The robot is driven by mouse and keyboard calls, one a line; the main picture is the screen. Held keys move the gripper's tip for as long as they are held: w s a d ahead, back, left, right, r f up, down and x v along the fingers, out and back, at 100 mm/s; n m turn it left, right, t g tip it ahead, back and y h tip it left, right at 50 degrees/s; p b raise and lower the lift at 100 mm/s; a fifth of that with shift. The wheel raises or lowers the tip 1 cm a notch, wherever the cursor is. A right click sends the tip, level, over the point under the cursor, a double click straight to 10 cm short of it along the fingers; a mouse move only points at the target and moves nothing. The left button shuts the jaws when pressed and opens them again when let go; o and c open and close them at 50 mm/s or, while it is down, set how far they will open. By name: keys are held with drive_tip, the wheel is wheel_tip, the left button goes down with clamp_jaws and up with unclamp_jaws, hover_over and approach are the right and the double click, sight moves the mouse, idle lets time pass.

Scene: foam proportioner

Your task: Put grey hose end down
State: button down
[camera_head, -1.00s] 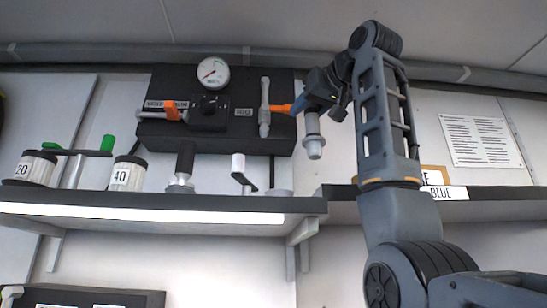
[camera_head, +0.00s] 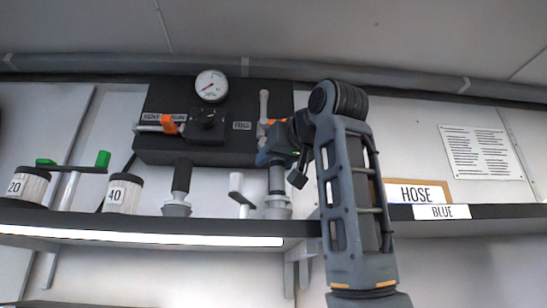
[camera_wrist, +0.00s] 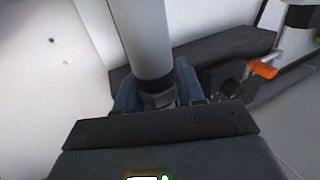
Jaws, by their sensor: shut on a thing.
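In the wrist view the grey hose end (camera_wrist: 147,40) stands between the two blue fingers of my gripper (camera_wrist: 157,92). The lower part of the hose end meets a grey round base (camera_head: 277,208) on the shelf; I cannot tell whether it rests there or hovers just above.
A black panel (camera_head: 160,95) with a gauge (camera_head: 211,86) and orange-handled valves is behind. A small white crank (camera_head: 238,190), a black-handled fitting (camera_head: 180,190) and jars marked 20 (camera_head: 27,188) and 40 (camera_head: 122,194) stand left. HOSE (camera_head: 416,194) and BLUE (camera_head: 442,212) signs are right.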

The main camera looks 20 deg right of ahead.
drive_tip(key=c, duration=0.7)
unclamp_jaws()
drive_tip(key=s+b, duration=0.1)
drive_tip(key=s, duration=0.3)
drive_tip(key=s+b, duration=0.2)
drive_tip(key=s, duration=0.2)
drive_tip(key=s+d+b, duration=0.1)
drive_tip(key=s, duration=0.3)
